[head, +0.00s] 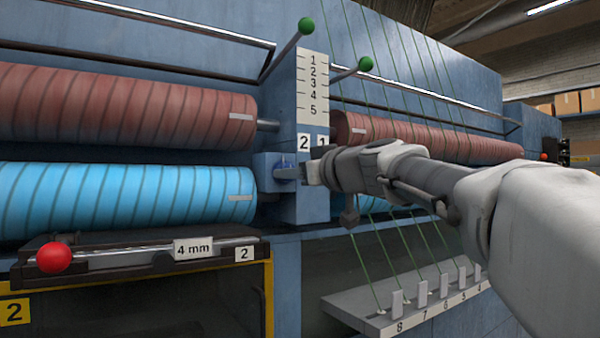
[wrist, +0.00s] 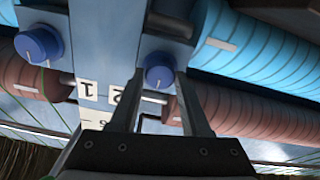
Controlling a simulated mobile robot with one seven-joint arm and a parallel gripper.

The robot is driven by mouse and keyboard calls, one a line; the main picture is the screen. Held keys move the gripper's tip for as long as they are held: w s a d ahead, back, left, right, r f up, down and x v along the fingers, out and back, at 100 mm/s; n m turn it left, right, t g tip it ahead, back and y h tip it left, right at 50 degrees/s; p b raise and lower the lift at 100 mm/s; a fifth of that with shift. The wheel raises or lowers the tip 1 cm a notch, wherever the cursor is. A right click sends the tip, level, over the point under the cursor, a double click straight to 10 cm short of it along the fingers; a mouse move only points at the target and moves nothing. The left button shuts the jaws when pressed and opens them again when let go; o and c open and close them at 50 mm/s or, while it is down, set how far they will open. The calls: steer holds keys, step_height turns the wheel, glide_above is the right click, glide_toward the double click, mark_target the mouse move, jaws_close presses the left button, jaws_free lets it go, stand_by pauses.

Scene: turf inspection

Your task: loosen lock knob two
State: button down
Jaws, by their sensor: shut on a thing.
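Lock knob two is a round blue knob (wrist: 158,70) on the blue post, on the side of the label 2 (head: 303,142). In the head view only a little of its blue shows behind my gripper (head: 297,173). In the wrist view, which is turned upside down, the two fingers of my gripper (wrist: 159,82) reach either side of the knob and are shut on it. Another blue knob (wrist: 38,44), on the side of the label 1 (wrist: 87,90), stands apart from the fingers.
A red-brown roller (head: 120,107) and a light blue roller (head: 110,200) lie left of the post. A scale plate (head: 313,85) and green-balled levers (head: 306,26) are above. Below are a red-balled bar (head: 54,257) marked 4 mm and a numbered ledge (head: 410,310) with green threads.

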steer(key=shift+f+m+p, duration=0.1)
steer(key=shift+m+p, duration=1.3)
steer(key=shift+m, duration=13.5)
